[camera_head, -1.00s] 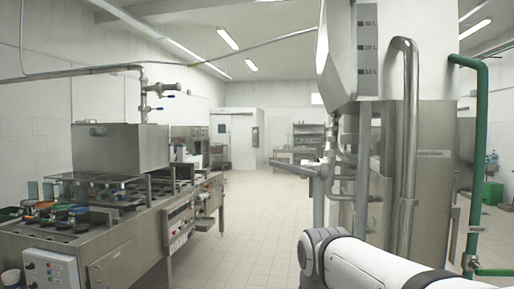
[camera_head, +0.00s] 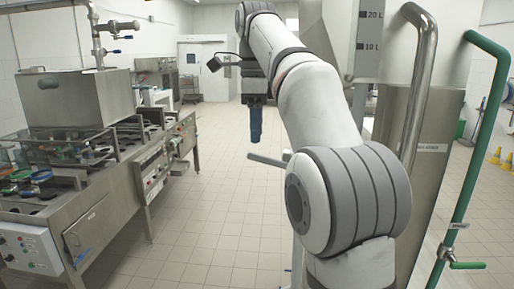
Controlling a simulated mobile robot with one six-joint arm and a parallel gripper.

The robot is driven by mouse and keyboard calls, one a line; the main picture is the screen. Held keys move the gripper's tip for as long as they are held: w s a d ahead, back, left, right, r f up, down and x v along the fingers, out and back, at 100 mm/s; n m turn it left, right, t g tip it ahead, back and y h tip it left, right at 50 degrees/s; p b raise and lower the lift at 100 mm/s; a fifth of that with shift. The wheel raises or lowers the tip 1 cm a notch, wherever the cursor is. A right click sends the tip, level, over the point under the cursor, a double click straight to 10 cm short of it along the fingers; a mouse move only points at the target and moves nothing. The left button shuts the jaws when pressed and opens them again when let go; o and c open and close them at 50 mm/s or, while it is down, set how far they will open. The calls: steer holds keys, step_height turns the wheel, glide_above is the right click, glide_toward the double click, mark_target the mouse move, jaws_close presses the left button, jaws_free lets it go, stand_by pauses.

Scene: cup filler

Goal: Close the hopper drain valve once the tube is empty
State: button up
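A steel filling machine (camera_head: 110,215) with a box-shaped tank (camera_head: 75,98) stands at the left, under a pipe with blue-handled taps (camera_head: 115,51). A bent steel pipe (camera_head: 418,90) and a green pipe with a green-handled valve (camera_head: 467,265) stand at the right. The tiled aisle between is clear.

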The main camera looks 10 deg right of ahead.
mark_target(258, 155)
steer(key=shift+s+d+f+b, duration=0.1)
steer(key=shift+s+f+b, duration=0.3)
steer(key=shift+s+f, duration=0.5)
steer(key=f, duration=0.2)
steer(key=w+f, duration=0.1)
steer(key=shift+f, duration=0.35)
steer(key=shift+s+f, duration=0.2)
steer(key=shift+f, duration=0.3)
steer(key=shift+w+f, duration=0.1)
steer(key=shift+f, duration=0.1)
jaws_close()
